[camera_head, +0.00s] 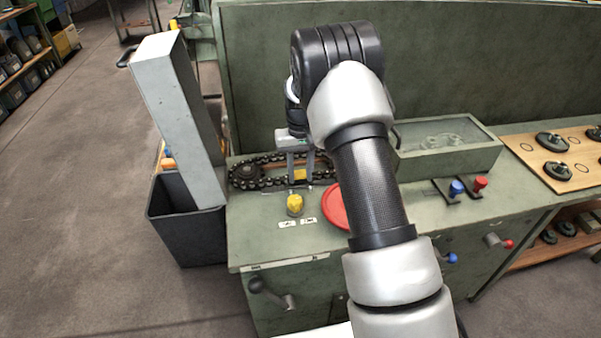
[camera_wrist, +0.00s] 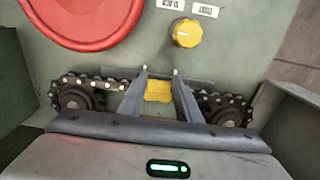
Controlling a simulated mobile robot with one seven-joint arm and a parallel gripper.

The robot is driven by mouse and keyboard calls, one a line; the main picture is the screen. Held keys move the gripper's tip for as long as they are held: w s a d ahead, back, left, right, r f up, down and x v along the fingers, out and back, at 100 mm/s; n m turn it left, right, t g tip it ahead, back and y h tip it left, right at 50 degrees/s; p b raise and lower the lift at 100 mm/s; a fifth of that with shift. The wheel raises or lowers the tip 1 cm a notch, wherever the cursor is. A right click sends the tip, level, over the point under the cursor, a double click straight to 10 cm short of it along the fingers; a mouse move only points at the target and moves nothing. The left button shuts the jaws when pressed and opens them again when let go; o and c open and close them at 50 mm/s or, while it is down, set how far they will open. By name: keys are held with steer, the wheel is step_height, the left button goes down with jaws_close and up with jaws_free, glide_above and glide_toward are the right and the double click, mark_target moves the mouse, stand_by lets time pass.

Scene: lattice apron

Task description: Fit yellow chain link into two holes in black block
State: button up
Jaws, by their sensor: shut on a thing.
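My gripper (camera_head: 300,183) points down over the chain area on the green bench. Its two fingers (camera_wrist: 160,71) are shut on the yellow chain link (camera_wrist: 159,91), which shows between them. The yellow link also shows between the fingers in the head view (camera_head: 300,175). A black chain runs around two dark sprockets, the left one (camera_wrist: 77,100) and the right one (camera_wrist: 225,108) in the wrist view, with the fingers between them. I cannot clearly make out the black block or its two holes. The link's lower side and any contact below are hidden.
A yellow knob (camera_wrist: 186,33) stands just beyond the fingertips, beside two white labels. A red round dish (camera_head: 334,206) lies to the right. A green box with a clear lid (camera_head: 447,146) and a tall grey panel (camera_head: 178,110) flank the area.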

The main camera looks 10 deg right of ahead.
steer(key=shift+f, duration=0.2)
steer(key=o, duration=1.7)
steer(key=shift+o, duration=0.2)
step_height(320, 180, up, 8)
steer(key=p, duration=0.5)
steer(key=shift+r, duration=0.25)
